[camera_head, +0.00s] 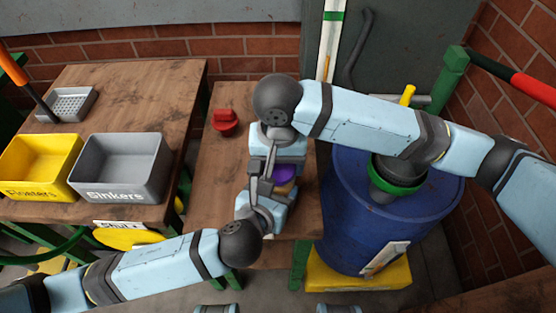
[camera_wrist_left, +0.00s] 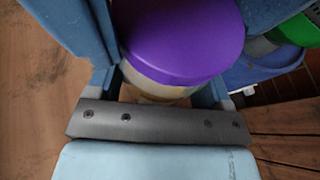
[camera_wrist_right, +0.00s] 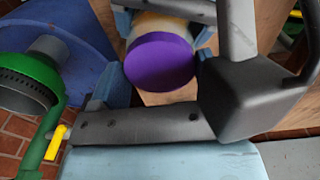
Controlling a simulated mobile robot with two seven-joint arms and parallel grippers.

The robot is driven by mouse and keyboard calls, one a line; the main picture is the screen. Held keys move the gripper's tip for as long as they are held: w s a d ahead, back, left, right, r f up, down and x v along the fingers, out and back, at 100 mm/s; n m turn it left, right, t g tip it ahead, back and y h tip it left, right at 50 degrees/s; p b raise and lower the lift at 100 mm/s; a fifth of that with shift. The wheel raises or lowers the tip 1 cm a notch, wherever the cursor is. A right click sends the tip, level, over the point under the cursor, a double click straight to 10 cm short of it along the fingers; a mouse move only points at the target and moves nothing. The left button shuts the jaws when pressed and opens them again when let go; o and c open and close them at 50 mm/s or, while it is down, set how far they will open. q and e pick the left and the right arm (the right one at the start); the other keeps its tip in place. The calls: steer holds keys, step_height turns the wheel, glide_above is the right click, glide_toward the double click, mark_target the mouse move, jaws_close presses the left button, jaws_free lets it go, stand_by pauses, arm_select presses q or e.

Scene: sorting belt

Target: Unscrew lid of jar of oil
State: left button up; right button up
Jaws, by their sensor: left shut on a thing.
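The jar has a round purple lid (camera_head: 284,174) and sits between my two grippers on the middle table. In the left wrist view the lid (camera_wrist_left: 185,40) tops a pale jar body (camera_wrist_left: 160,88). My left gripper (camera_head: 272,196) is shut on the jar, one finger on each side. My right gripper (camera_head: 277,157) comes from the far side; in the right wrist view its spread fingers stand on either side of the lid (camera_wrist_right: 160,62). I cannot tell whether they touch it. The grippers hide most of the jar in the head view.
A red object (camera_head: 225,122) stands on the middle table (camera_head: 215,190). A yellow bin (camera_head: 40,165) and a grey bin (camera_head: 122,167) are on the left table. A blue barrel (camera_head: 345,225) with a green-rimmed funnel (camera_head: 395,188) stands close on the right, under my right arm.

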steer(key=c, duration=0.5)
steer(key=o, duration=1)
steer(key=shift+r, duration=0.1)
steer(key=shift+o, duration=0.3)
step_height(320, 180, up, 8)
steer(key=shift+f, duration=4.1)
steer(key=c, duration=1)
steer(key=o, duration=1)
steer(key=shift+c, duration=0.2)
steer(key=shift+r, duration=0.1)
